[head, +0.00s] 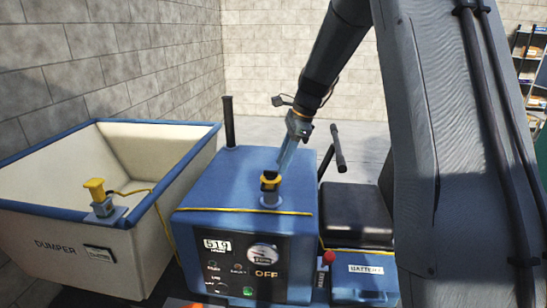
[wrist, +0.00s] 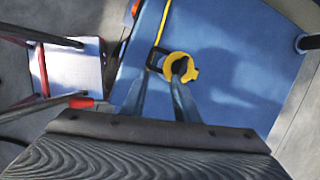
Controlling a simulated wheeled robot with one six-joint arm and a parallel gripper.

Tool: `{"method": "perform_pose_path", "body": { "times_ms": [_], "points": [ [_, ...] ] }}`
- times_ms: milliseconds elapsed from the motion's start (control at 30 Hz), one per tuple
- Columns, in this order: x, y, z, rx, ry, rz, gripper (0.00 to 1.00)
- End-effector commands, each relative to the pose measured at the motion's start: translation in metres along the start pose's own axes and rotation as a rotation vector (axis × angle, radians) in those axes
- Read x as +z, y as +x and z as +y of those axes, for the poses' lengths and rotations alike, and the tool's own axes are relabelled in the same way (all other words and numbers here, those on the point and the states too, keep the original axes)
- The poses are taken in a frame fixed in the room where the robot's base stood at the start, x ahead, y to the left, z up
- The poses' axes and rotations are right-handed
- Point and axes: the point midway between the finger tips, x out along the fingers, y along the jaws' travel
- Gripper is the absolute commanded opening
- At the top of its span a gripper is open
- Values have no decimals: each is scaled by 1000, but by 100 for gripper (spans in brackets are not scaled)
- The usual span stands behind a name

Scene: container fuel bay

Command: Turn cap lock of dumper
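The dumper's blue hood (head: 240,180) carries a short filler neck with a yellow and black cap (head: 269,181) on top. In the wrist view the cap (wrist: 190,74) appears as a yellow ring with a dark middle, and a black bracket-like part (wrist: 155,60) lies beside it. My gripper (head: 282,168) points down just above the cap. In the wrist view my gripper (wrist: 161,76) has its two fingers apart, the right one overlapping the cap and the left one beside it. It appears to hold nothing. Whether a fingertip touches the cap is unclear.
The cream skip (head: 40,215) stands left, with a yellow fitting (head: 95,187) and strap on its blue rim. A black post (head: 229,120) rises behind the hood. A black seat (head: 352,215) and levers (head: 338,148) are at the right. A block wall (head: 285,65) stands behind.

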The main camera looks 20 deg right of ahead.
Motion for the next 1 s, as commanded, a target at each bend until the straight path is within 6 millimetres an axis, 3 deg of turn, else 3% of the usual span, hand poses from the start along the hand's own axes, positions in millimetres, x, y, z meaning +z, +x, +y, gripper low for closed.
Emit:
{"method": "perform_pose_path", "body": {
  "times_ms": [100,267,700,1000],
  "points": [
    [3,-15,-28,-13,159,-40,28],
    [5,-17,-40,-14,246,-64,28],
    [10,43,-42,-13,249,-65,28],
    [11,58,-43,-16,248,-65,28]
  ]
}}
